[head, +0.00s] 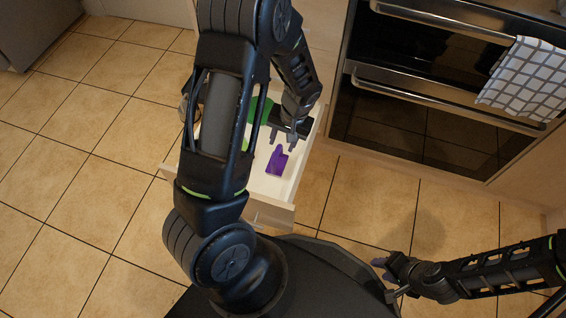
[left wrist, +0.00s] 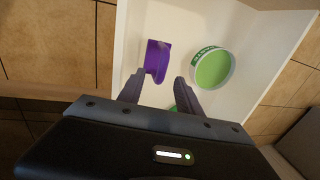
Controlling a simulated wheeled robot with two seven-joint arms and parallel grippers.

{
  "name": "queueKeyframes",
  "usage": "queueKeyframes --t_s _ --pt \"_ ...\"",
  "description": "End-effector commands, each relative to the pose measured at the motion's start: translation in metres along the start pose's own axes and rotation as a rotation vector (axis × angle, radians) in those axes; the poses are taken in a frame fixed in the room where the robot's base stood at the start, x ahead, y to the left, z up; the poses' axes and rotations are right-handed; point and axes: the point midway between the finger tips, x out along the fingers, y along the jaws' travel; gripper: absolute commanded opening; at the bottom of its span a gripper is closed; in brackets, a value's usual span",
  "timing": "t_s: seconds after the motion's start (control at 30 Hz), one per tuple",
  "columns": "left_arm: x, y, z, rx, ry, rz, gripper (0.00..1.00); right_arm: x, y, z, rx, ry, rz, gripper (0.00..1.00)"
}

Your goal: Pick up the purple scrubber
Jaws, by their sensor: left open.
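The purple scrubber (head: 278,161) lies in the open white drawer (head: 275,187), near its front end. My left gripper (head: 281,142) is open and empty above the drawer, just behind the scrubber in the head view. In the left wrist view the scrubber (left wrist: 157,58) shows just beyond the tips of my left gripper (left wrist: 160,77), nearer the left finger. I cannot tell whether that finger touches it. My right gripper (head: 384,271) is low at the right, away from the drawer; its jaw opening is unclear.
A round green-and-white container (left wrist: 212,68) stands in the drawer right of the scrubber in the left wrist view. A green item (head: 262,110) lies farther back, partly hidden by my arm. An oven (head: 430,110) with a checked towel (head: 525,80) stands right of the drawer.

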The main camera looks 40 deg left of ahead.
Motion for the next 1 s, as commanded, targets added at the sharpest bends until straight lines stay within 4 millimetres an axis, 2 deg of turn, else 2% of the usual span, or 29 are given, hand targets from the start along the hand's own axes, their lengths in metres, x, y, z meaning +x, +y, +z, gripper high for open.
queueKeyframes --t_s 0.3,0.57,0.87,1.0 --pt "0.000 -0.001 0.000 -0.001 0.000 -0.002 0.42 0.000 0.000 0.000 0.000 0.001 0.000 0.36" --pt "0.025 -0.001 0.001 -0.002 -0.002 -0.002 0.42 0.012 0.004 -0.001 0.000 0.005 0.000 0.36" --pt "0.025 -0.001 0.000 -0.001 0.000 -0.001 0.42 0.011 0.003 -0.001 0.000 0.006 0.000 0.36" --pt "0.036 -0.001 0.001 -0.002 0.000 -0.001 0.42 0.019 0.005 -0.002 0.000 0.008 0.000 0.36"
